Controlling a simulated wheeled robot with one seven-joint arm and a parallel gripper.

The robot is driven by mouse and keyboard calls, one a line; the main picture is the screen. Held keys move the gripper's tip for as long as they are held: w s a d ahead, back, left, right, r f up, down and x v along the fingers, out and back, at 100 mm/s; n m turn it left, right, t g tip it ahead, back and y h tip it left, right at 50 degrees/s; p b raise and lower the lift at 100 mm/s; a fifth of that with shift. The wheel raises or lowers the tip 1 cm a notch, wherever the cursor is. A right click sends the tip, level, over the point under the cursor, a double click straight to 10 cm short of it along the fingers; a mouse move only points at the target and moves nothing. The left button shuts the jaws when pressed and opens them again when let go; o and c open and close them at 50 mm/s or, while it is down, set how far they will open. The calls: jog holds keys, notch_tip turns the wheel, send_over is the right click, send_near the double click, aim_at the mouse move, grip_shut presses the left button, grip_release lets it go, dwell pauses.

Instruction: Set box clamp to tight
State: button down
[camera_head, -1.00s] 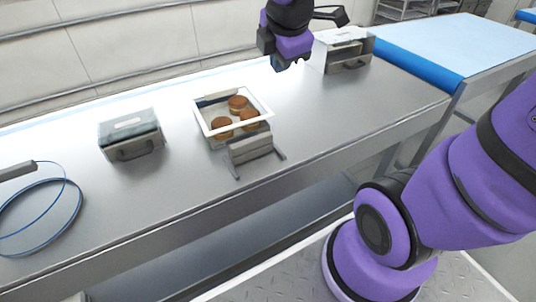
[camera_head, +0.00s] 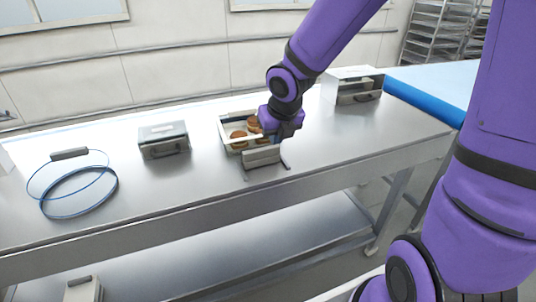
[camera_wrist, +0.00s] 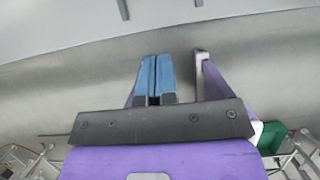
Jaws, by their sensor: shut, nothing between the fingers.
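A white-rimmed open box (camera_head: 226,130) with several brown filled rounds (camera_head: 238,136) stands on the steel table in the head view. The grey box clamp (camera_head: 262,156) sits against its near side, with short legs on the table. My gripper (camera_head: 284,133) is at the box's right near corner, just above the clamp, and hides part of both. Whether it touches the clamp cannot be told. In the wrist view the blue fingertips (camera_wrist: 155,76) are together, with nothing between them.
A blue conveyor (camera_head: 425,92) is at the right. The table (camera_head: 205,185) front is clear.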

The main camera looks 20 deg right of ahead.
jog(key=shift+f, duration=0.1)
dwell(0.3)
send_near(263, 157)
jog(key=shift+s+a+f, duration=0.1)
jog(key=shift+s+f, duration=0.3)
jog(key=shift+f, duration=0.4)
jog(key=shift+s+d+f, duration=0.1)
jog(key=shift+s+f, duration=0.3)
jog(key=shift+f, duration=0.4)
jog(key=shift+s+a+f, duration=0.1)
jog(key=shift+s+f, duration=0.3)
jog(key=shift+f, duration=0.4)
jog(key=shift+w, duration=2)
jog(key=shift+w, duration=0.15)
jog(key=shift+w, duration=2.75)
jog(key=shift+s, duration=0.15)
